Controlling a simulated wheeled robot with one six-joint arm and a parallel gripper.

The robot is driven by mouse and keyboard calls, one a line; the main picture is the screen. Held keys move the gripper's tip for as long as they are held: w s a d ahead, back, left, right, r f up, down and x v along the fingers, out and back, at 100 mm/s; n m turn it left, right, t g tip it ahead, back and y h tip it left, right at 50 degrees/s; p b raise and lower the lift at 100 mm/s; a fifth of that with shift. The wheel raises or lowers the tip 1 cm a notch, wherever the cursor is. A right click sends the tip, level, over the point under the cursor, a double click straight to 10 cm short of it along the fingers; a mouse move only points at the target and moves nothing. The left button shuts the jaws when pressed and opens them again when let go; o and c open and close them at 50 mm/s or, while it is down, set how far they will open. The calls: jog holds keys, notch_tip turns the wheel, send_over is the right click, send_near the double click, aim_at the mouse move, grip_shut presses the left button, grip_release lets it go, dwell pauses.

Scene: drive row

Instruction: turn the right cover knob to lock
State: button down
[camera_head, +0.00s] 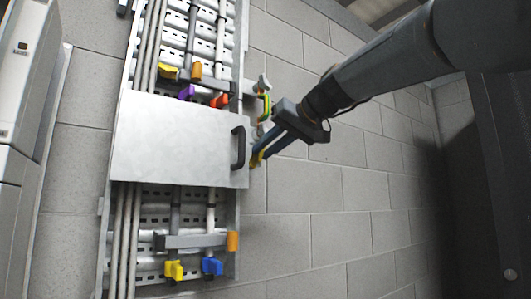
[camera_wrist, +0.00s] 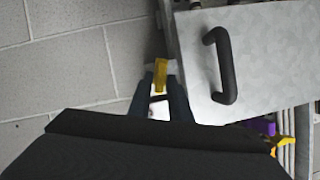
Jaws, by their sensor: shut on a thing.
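A pale metal cover (camera_head: 175,140) with a black handle (camera_head: 238,148) spans the middle of the rack. A yellow knob (camera_head: 254,162) is at the cover's right edge in the head view, mostly hidden by my fingers. In the wrist view, the yellow knob (camera_wrist: 161,72) stands beside the cover (camera_wrist: 260,50), with the handle (camera_wrist: 222,65) to its right. My gripper (camera_wrist: 160,82) has one dark finger on each side of the knob and is shut on it. In the head view my gripper (camera_head: 259,157) reaches the knob from the upper right. The knob's exact turn angle is hard to tell.
A green-yellow part (camera_head: 265,105) sticks out right of the rack, close to my gripper. Orange, purple and yellow fittings sit above the cover; yellow (camera_head: 173,270) and blue (camera_head: 212,266) ones sit below. The block wall (camera_head: 310,185) at right is bare. A white cabinet (camera_head: 28,60) stands at left.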

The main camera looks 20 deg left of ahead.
jog(key=m+y+b, duration=0.1)
jog(key=m+b, duration=0.1)
jog(key=m+g+y+b, duration=0.1)
jog(key=m+b, duration=0.1)
jog(key=m, duration=0.1)
jog(key=f+m+g+y+b, duration=0.1)
jog(key=m+y+b, duration=0.1)
jog(key=m, duration=0.1)
jog(key=shift+w+d, duration=0.25)
jog(key=shift+w, duration=0.1)
jog(key=shift+m+y+b, duration=0.8)
jog(key=shift+m+b, duration=0.5)
jog(key=shift+m, duration=0.1)
jog(key=c, duration=1.8)
grip_release()
jog(key=shift+d, duration=0.1)
